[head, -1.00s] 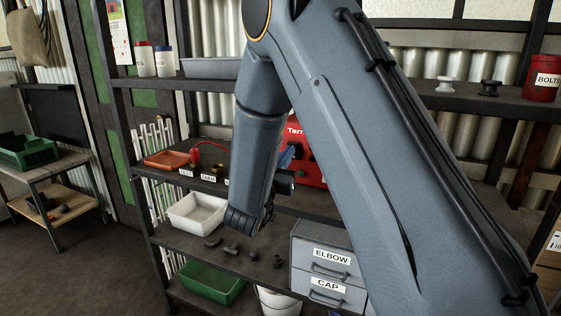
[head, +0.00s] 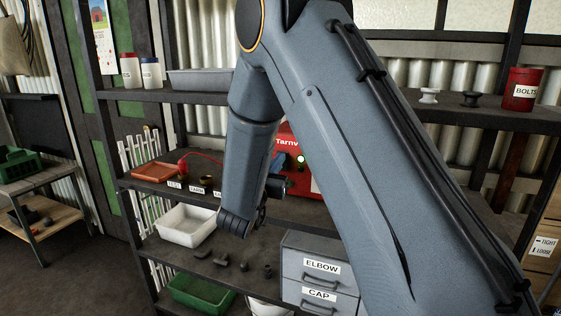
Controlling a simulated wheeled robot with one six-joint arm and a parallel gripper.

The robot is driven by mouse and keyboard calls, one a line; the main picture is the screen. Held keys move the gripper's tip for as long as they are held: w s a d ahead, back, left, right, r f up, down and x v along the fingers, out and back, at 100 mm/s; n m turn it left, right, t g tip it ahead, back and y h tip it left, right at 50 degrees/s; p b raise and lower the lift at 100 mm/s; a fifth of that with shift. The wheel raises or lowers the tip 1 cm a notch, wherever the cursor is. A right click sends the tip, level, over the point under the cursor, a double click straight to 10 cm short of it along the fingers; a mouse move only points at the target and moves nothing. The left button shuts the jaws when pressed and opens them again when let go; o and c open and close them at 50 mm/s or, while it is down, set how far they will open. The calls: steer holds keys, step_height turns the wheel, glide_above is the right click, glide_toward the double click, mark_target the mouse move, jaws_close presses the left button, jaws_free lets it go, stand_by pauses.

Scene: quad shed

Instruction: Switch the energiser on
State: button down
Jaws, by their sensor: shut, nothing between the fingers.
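The energiser (head: 314,178) is a red box with a white name starting "Tarn". It stands on the middle shelf, largely covered by my arm. My gripper (head: 284,187) is in front of the box, mostly hidden behind my forearm and wrist. It is shut and empty. A small blue part (head: 278,161) shows beside my forearm at the box; I cannot tell what it belongs to. I cannot tell whether my gripper touches the box, and no switch is clearly visible.
An orange tray (head: 153,172) and small labelled items stand left of the energiser, with a red cable (head: 205,155). Below are a white bin (head: 187,226), loose dark fittings (head: 222,262) and grey drawers (head: 318,283). A red bolts tin (head: 521,92) is at upper right.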

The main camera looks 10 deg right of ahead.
steer(key=s+a+r, duration=0.3)
steer(key=s+a, duration=0.4)
steer(key=s, duration=0.4)
steer(key=shift+s+a, duration=0.15)
steer(key=shift+a, duration=0.2)
steer(key=w+f+n+g+y, duration=0.2)
steer(key=w+f+n+y, duration=0.1)
steer(key=f+y, duration=0.4)
steer(key=s+f+n+g+y, duration=0.2)
steer(key=s+f+g+y, duration=0.2)
steer(key=s+f, duration=0.1)
steer(key=s+d+f+g, duration=0.1)
steer(key=s+d+g, duration=0.2)
steer(key=s, duration=0.4)
steer(key=s+d+f+n+g, duration=0.1)
steer(key=s+d+f+g, duration=0.1)
steer(key=s, duration=0.6)
steer(key=s+d+f+g, duration=0.2)
steer(key=s+d+g, duration=0.2)
steer(key=s, duration=0.4)
steer(key=shift+s+f+n+g, duration=0.2)
steer(key=shift+n+g, duration=0.2)
steer(key=shift+g, duration=0.2)
